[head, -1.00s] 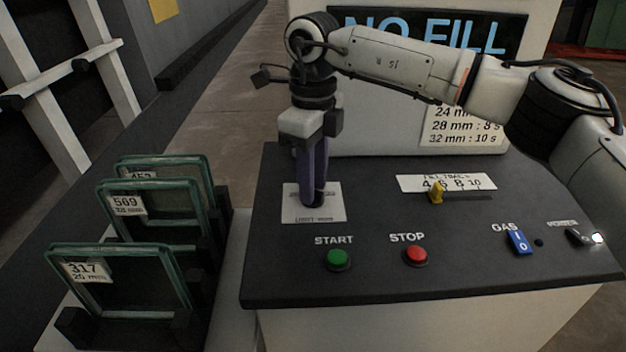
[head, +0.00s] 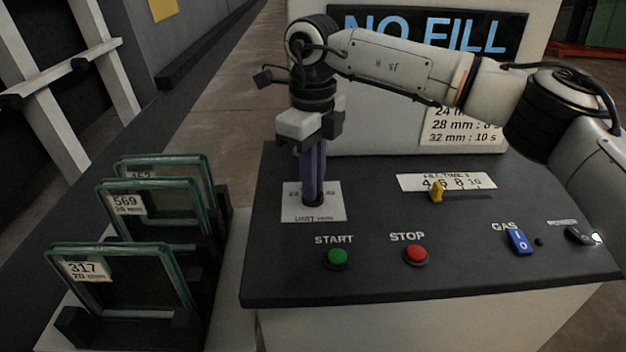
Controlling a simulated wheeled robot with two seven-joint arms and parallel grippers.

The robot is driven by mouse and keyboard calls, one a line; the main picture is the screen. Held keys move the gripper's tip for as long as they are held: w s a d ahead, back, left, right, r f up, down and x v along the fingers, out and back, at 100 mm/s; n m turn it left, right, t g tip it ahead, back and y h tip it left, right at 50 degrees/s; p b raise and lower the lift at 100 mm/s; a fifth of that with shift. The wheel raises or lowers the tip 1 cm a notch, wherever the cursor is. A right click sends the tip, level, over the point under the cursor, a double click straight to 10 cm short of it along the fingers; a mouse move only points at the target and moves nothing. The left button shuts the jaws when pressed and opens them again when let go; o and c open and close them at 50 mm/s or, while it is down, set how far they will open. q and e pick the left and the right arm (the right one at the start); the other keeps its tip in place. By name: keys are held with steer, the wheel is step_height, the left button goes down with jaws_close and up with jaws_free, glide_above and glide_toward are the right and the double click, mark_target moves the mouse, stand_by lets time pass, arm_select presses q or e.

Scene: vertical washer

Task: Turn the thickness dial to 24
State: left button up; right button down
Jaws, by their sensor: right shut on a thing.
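The thickness dial sits on a white plate (head: 330,214) at the left of the dark control panel (head: 365,270). My right gripper (head: 312,190) points straight down over the plate and is shut on the dial. Its purple fingers reach the dial's dark base (head: 316,201). The gripper hides most of the dial and most of the numbers behind it, so I cannot read the setting. My left gripper is not in view.
A green START button (head: 338,259), a red STOP button (head: 415,255), a yellow fill-time slider (head: 437,192) and a blue GAS switch (head: 518,242) are on the panel. A NO FILL display (head: 430,35) stands behind. Labelled glass frames (head: 118,275) stand at left.

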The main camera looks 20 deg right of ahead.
steer(key=m, duration=0.6)
steer(key=shift+m, duration=0.4)
stand_by(0.4)
steer(key=c, duration=1.8)
jaws_free()
steer(key=shift+c, duration=0.2)
step_height(320, 180, up, 10)
steer(key=shift+r, duration=0.2)
